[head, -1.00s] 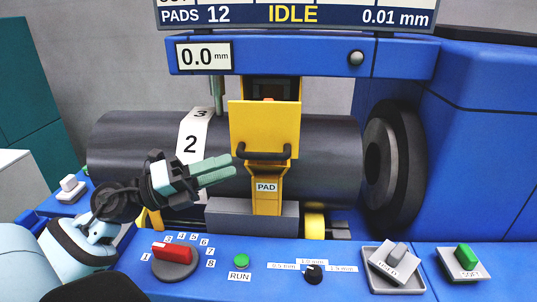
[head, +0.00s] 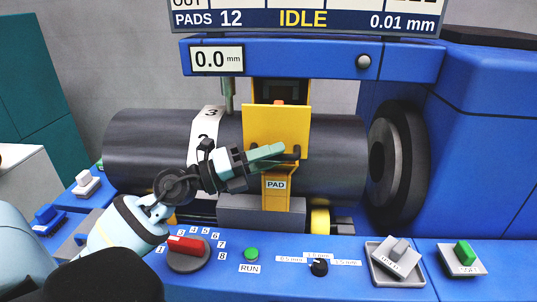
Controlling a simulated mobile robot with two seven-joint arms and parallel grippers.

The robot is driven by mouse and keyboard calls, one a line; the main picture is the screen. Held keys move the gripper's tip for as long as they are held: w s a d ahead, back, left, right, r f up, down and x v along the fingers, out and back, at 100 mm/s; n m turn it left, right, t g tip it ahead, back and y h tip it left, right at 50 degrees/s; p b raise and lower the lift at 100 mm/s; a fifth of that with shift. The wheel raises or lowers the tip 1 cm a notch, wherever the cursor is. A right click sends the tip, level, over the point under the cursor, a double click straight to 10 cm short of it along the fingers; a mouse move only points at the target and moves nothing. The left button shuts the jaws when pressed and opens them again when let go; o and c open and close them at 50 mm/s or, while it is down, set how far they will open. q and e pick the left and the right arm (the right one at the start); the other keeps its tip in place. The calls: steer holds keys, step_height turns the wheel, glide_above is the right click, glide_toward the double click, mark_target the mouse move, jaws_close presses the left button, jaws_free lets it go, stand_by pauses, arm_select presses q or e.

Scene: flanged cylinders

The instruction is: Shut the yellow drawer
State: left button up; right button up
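The yellow drawer (head: 276,123) is at the middle of the machine, in front of the dark roller. Its dark handle (head: 297,154) runs along its lower front edge, and a strip marked PAD is below it. My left gripper (head: 284,154) reaches in from the left with its pale green fingers in front of the drawer's lower front. The fingers cover the left and middle of the handle. I cannot tell whether they touch it, or whether they are parted or closed. My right gripper is not in view.
The dark roller (head: 150,150) lies behind the drawer. The blue console below carries a red selector (head: 187,244), a green RUN button (head: 251,253), a black knob (head: 319,267), a grey switch in a tray (head: 370,266) and a green switch (head: 464,253). A blue beam (head: 300,57) crosses above.

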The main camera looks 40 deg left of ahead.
arm_select(q)
steer(key=shift+c, duration=0.4)
jaws_close()
